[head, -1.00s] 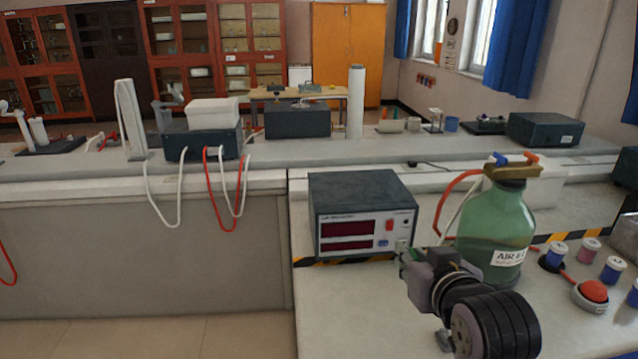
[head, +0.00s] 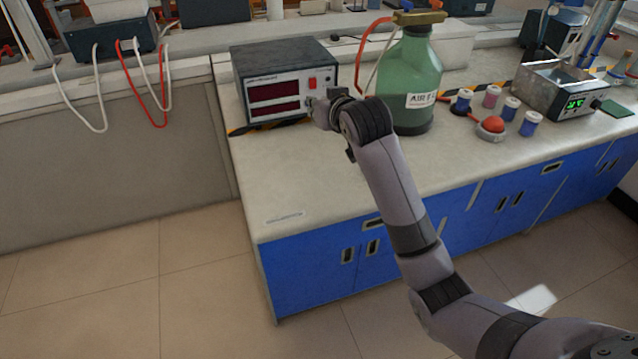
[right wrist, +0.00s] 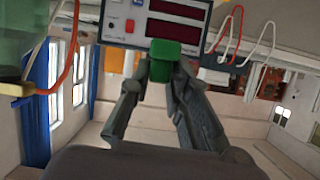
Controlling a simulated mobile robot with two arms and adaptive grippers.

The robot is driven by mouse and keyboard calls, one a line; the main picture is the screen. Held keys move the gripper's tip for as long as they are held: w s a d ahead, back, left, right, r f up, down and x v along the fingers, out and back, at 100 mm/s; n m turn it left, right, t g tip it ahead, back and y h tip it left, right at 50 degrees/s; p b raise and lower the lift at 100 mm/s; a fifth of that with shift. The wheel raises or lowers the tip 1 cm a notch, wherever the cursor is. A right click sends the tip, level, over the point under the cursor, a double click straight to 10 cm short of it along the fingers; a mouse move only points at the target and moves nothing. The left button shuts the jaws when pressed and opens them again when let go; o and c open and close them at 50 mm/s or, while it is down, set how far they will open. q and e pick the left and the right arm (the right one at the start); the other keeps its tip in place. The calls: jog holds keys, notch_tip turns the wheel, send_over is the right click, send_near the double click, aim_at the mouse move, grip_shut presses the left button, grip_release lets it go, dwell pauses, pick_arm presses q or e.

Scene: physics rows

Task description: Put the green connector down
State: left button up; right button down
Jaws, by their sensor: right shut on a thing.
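The green connector (right wrist: 161,62) shows in the right wrist view between the fingertips of my right gripper (right wrist: 158,82), which is shut on it. Behind it is the front panel of a dark box with red displays (right wrist: 180,28); I cannot tell whether the connector touches the panel. In the head view my right gripper (head: 318,106) is in front of the lower right part of this box (head: 285,72), above the bench, and the connector is too small or hidden to make out. My left gripper is not in view.
A green glass bottle (head: 405,75) stands just right of the gripper. The bench top (head: 310,170) in front of the box is clear.

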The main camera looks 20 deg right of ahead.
send_over(320, 184)
notch_tip(320, 184, down, 7)
notch_tip(320, 184, down, 7)
jog(key=shift+f, duration=0.8)
notch_tip(320, 184, down, 4)
jog(key=shift+r+b, duration=0.1)
jog(key=shift+b, duration=0.25)
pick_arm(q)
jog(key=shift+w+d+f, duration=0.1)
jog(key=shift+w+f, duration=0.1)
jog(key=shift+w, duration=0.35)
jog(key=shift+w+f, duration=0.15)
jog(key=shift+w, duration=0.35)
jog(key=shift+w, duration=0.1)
pick_arm(e)
jog(key=c, duration=1.5)
grip_release()
jog(key=shift+f, duration=0.2)
jog(key=shift+r, duration=0.1)
